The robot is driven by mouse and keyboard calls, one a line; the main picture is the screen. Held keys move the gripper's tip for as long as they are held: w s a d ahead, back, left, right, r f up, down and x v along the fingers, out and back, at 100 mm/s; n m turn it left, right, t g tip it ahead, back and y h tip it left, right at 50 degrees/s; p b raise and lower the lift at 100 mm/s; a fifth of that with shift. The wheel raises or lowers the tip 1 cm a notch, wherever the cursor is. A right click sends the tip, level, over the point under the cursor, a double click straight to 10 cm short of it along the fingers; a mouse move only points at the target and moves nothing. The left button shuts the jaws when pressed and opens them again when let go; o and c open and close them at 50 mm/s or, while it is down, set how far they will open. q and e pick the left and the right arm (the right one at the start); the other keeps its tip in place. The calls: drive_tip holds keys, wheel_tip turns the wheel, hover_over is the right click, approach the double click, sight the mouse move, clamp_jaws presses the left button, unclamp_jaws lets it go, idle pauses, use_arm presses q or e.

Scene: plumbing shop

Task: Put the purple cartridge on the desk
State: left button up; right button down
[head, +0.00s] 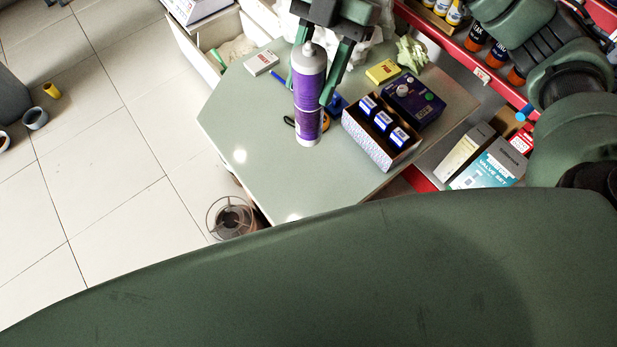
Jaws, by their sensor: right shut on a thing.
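The purple cartridge (308,103) is a tall tube with a purple body and a grey-white top. It is upright over the pale green desk (255,140). My right gripper (321,85) comes in from the top of the head view, its green fingers on either side of the cartridge, shut on it. I cannot tell whether the cartridge's base touches the desk top. My left gripper is not in view.
A box with small blue packs (377,147), a dark purple box (413,100), a yellow box (382,72) and a white-red box (261,63) stand on the desk. A tape measure (324,121) lies behind the cartridge. The desk's front left is clear.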

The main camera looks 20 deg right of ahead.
sight(311, 133)
drive_tip(key=shift+s+f+m+t+y, duration=0.1)
drive_tip(key=shift+m+t+y, duration=0.2)
drive_tip(key=shift+m+t, duration=0.5)
drive_tip(key=shift+a+f+m, duration=0.1)
drive_tip(key=shift+f+m, duration=0.15)
drive_tip(key=shift+m, duration=0.15)
wheel_tip(311, 133, down, 14)
drive_tip(key=shift+f+p, duration=0.15)
drive_tip(key=shift+p, duration=0.75)
wheel_tip(311, 133, down, 5)
drive_tip(key=shift+f+p, duration=0.1)
drive_tip(key=shift+p, duration=0.2)
drive_tip(key=shift+f, duration=0.1)
drive_tip(key=c, duration=0.7)
unclamp_jaws()
drive_tip(key=shift+c, duration=0.2)
